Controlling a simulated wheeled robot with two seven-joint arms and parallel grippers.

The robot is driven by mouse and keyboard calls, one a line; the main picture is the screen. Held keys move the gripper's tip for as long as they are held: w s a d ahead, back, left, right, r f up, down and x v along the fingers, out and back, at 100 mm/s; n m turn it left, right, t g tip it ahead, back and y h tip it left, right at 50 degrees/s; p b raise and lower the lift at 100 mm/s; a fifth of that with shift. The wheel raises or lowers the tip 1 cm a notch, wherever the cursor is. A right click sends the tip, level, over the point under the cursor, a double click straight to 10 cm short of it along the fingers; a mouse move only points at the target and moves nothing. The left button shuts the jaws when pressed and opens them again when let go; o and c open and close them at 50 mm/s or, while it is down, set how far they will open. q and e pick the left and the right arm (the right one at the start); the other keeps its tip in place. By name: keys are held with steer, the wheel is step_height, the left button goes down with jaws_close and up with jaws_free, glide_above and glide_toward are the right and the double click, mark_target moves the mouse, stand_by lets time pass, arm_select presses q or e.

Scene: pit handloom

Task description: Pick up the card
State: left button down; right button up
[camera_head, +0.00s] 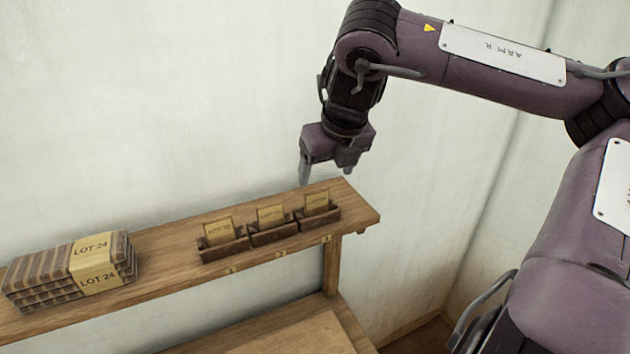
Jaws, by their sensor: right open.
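Three small tan cards stand upright in brown wooden holders on the wooden shelf (165,246): a left card (218,231), a middle card (271,216) and a right card (317,203). The writing on the cards is too small to read. My right gripper (326,172) points down above the shelf's back edge, over the right card and apart from it. Its jaws are open with nothing seen between them. My left gripper is not in view.
A stack of striped folded cloth (45,268) with "LOT 24" bands lies on the shelf's left part. The pale wall (150,120) rises close behind the shelf. A lower wooden surface (290,338) lies below. The shelf is bare between cloth and holders.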

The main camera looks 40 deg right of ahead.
mark_target(317, 191)
steer(key=shift+s+a+f+p, duration=0.1)
steer(key=shift+a+f+p, duration=0.45)
steer(key=shift+f+p, duration=0.45)
steer(key=shift+p, duration=0.05)
steer(key=p+x, duration=0.1)
steer(key=x, duration=0.1)
steer(key=p+x, duration=0.1)
steer(key=x, duration=0.1)
steer(key=shift+w+f, duration=0.15)
steer(key=shift+w, duration=0.2)
steer(key=shift+f, duration=0.2)
steer(key=shift+c, duration=1.2)
steer(key=c, duration=0.7)
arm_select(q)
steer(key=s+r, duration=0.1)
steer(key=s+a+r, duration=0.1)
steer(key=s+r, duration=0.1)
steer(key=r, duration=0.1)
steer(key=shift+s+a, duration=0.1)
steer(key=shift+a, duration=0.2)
arm_select(e)
steer(key=shift+c, duration=0.5)
